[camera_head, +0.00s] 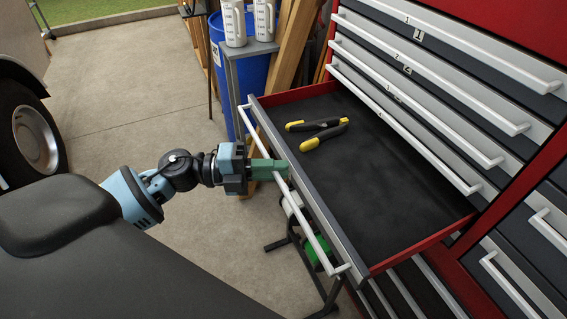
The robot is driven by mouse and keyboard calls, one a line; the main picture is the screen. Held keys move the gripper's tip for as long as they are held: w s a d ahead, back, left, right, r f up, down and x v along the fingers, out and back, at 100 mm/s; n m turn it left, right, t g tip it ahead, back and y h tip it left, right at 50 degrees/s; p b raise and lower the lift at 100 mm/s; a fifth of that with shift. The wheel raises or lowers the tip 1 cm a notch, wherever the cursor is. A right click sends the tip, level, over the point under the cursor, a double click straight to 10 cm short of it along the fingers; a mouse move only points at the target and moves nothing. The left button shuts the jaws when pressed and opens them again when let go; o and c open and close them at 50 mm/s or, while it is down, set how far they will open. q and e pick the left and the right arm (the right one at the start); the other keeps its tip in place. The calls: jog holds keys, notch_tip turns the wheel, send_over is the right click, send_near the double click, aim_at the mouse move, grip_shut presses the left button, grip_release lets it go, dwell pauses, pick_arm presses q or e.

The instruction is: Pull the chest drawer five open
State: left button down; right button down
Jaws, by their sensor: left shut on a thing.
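The chest drawer five (380,190) is pulled well out of the red tool chest, below several shut drawers. It has red sides, a dark liner and a long white bar handle (310,232) along its front. My left gripper (277,169) comes in from the left and is shut on this handle near its middle. The fingers hide a short piece of the bar. Pliers with black and yellow grips (318,131) lie in the drawer toward its far end. My right gripper is not in view.
Shut drawers with white handles, such as the top one (460,40), rise above the open one. A blue barrel (240,75), a small stand with white jugs (233,20) and planks (292,45) stand beyond. A vehicle wheel (36,135) is at left. Concrete floor is clear between.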

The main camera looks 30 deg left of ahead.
pick_arm(q)
jog(key=shift+s+a, duration=0.45)
jog(key=shift+s, duration=0.05)
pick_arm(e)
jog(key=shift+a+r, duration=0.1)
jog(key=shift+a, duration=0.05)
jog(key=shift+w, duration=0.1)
pick_arm(q)
jog(key=c, duration=1.4)
grip_release()
jog(key=shift+c, duration=0.2)
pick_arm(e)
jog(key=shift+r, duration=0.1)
